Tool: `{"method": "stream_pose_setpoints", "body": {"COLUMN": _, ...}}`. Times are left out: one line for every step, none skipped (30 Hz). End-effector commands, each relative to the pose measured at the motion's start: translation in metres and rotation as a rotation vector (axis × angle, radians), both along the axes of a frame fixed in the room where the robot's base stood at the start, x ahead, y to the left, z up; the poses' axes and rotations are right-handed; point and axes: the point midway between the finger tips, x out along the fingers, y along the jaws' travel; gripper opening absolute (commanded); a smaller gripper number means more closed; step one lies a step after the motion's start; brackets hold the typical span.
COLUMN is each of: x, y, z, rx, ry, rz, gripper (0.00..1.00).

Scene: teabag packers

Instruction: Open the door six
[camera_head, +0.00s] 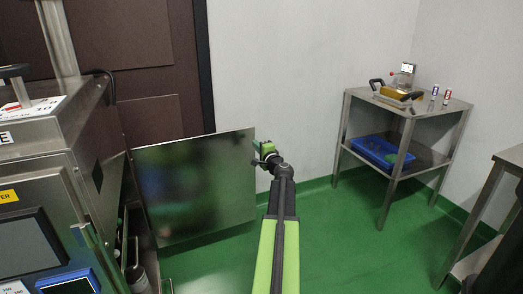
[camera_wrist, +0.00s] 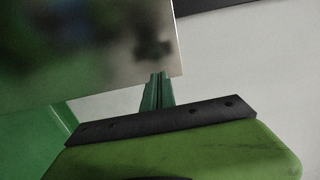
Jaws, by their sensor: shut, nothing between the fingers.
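A shiny metal door panel (camera_head: 195,185) stands swung out from the steel machine (camera_head: 40,165) at left, leaving the machine's side open with dark parts inside. I cannot read a number on the door. My gripper (camera_head: 262,150) is at the door's upper right edge, shut and empty. In the wrist view the fingers (camera_wrist: 157,90) are together close to the door's edge (camera_wrist: 172,50), and the door mirrors them. I cannot tell whether they touch it.
A steel side table (camera_head: 410,107) at right holds a small device, cans and, on its lower shelf, a blue tray (camera_head: 383,151). Another metal table (camera_head: 490,190) stands at the right edge. Green floor (camera_head: 330,235) between is clear. A brown door (camera_head: 150,60) stands behind.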

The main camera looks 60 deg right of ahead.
Motion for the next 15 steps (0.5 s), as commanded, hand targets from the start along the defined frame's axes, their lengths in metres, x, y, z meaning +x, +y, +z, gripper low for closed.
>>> {"method": "stream_pose_setpoints", "body": {"x": 0.012, "y": -0.009, "z": 0.000, "rx": 0.000, "ry": 0.000, "rz": 0.002, "gripper": 0.00}}
{"method": "stream_pose_setpoints", "body": {"x": 0.017, "y": -0.013, "z": 0.000, "rx": 0.000, "ry": 0.000, "rz": 0.001, "gripper": 0.00}}
{"method": "stream_pose_setpoints", "body": {"x": 0.023, "y": -0.017, "z": 0.000, "rx": 0.000, "ry": 0.000, "rz": 0.001, "gripper": 0.00}}
{"method": "stream_pose_setpoints", "body": {"x": 0.028, "y": -0.020, "z": 0.000, "rx": 0.000, "ry": 0.000, "rz": 0.001, "gripper": 0.00}}
{"method": "stream_pose_setpoints", "body": {"x": 0.032, "y": -0.023, "z": 0.000, "rx": 0.000, "ry": 0.000, "rz": 0.001, "gripper": 0.00}}
{"method": "stream_pose_setpoints", "body": {"x": 0.037, "y": -0.026, "z": 0.000, "rx": 0.000, "ry": 0.000, "rz": 0.001, "gripper": 0.00}}
{"method": "stream_pose_setpoints", "body": {"x": 0.040, "y": -0.028, "z": 0.000, "rx": 0.000, "ry": 0.000, "rz": 0.001, "gripper": 0.00}}
{"method": "stream_pose_setpoints", "body": {"x": 0.043, "y": -0.030, "z": 0.000, "rx": 0.000, "ry": 0.000, "rz": 0.001, "gripper": 0.00}}
{"method": "stream_pose_setpoints", "body": {"x": 0.046, "y": -0.032, "z": 0.000, "rx": 0.000, "ry": 0.000, "rz": 0.001, "gripper": 0.00}}
{"method": "stream_pose_setpoints", "body": {"x": 0.048, "y": -0.033, "z": 0.000, "rx": 0.000, "ry": 0.000, "rz": 0.001, "gripper": 0.00}}
{"method": "stream_pose_setpoints", "body": {"x": 0.050, "y": -0.034, "z": 0.000, "rx": 0.000, "ry": 0.000, "rz": 0.000, "gripper": 0.00}}
{"method": "stream_pose_setpoints", "body": {"x": 0.051, "y": -0.035, "z": 0.000, "rx": 0.000, "ry": 0.000, "rz": 0.000, "gripper": 0.00}}
{"method": "stream_pose_setpoints", "body": {"x": 0.052, "y": -0.035, "z": 0.000, "rx": 0.000, "ry": 0.000, "rz": 0.000, "gripper": 0.00}}
{"method": "stream_pose_setpoints", "body": {"x": 0.052, "y": -0.035, "z": 0.000, "rx": 0.000, "ry": 0.000, "rz": 0.000, "gripper": 0.00}}
{"method": "stream_pose_setpoints", "body": {"x": 0.052, "y": -0.035, "z": 0.000, "rx": 0.000, "ry": 0.000, "rz": 0.000, "gripper": 0.00}}
